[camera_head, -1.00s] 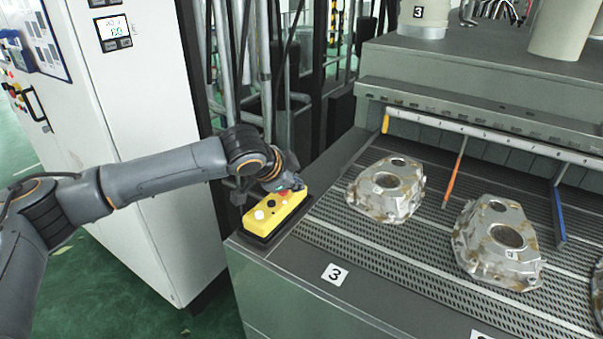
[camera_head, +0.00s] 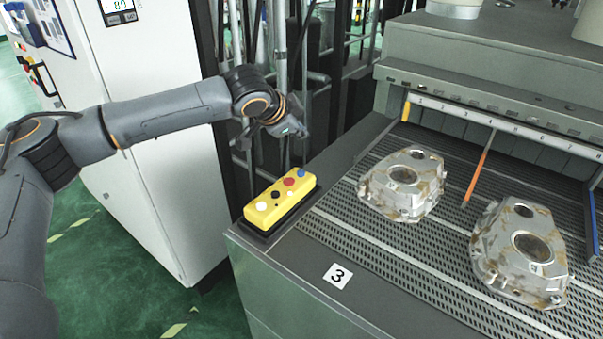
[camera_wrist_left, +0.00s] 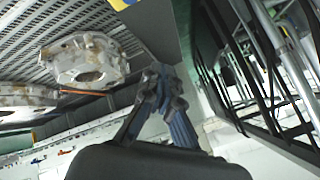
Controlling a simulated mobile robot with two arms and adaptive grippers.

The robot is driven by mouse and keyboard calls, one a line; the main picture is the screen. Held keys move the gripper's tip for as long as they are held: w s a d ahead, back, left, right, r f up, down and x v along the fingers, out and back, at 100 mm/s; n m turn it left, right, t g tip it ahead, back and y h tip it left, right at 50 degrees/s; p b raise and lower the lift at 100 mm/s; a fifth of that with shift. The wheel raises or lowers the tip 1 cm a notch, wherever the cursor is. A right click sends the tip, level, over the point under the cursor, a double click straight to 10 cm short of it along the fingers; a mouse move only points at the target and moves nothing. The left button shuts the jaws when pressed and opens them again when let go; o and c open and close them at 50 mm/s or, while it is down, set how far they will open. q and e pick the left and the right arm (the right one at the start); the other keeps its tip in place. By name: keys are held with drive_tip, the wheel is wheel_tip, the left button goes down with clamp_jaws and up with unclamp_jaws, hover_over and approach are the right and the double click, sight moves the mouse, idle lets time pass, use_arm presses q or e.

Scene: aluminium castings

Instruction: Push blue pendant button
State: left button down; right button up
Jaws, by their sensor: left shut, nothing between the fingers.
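The yellow pendant (camera_head: 272,209) lies on a dark base at the near left corner of the grey machine. Its blue button (camera_head: 301,172) is at the far end, beside a red button (camera_head: 289,182); white and black buttons sit nearer. My left gripper (camera_head: 296,130) is above and beyond the pendant's far end, clear of the buttons. In the left wrist view its fingertips (camera_wrist_left: 163,72) are together with nothing between them. A small yellow patch at that view's top edge looks like part of the pendant (camera_wrist_left: 122,3). My right gripper is in neither view.
Aluminium castings (camera_head: 379,195) (camera_head: 500,273) lie on the perforated conveyor bed right of the pendant. A white cabinet (camera_head: 150,170) stands to the left. Dark posts and pipes (camera_head: 283,60) rise behind my gripper. Orange and blue dividers hang over the bed.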

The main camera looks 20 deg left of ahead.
sight(299, 174)
use_arm(q)
wheel_tip(299, 174, down, 3)
drive_tip(key=b, duration=0.3)
wheel_tip(299, 174, down, 3)
drive_tip(key=b, duration=0.4)
drive_tip(key=shift+f, duration=1.15)
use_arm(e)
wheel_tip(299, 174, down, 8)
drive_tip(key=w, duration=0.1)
use_arm(q)
drive_tip(key=shift+f, duration=0.2)
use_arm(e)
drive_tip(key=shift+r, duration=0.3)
use_arm(q)
drive_tip(key=shift+f, duration=0.15)
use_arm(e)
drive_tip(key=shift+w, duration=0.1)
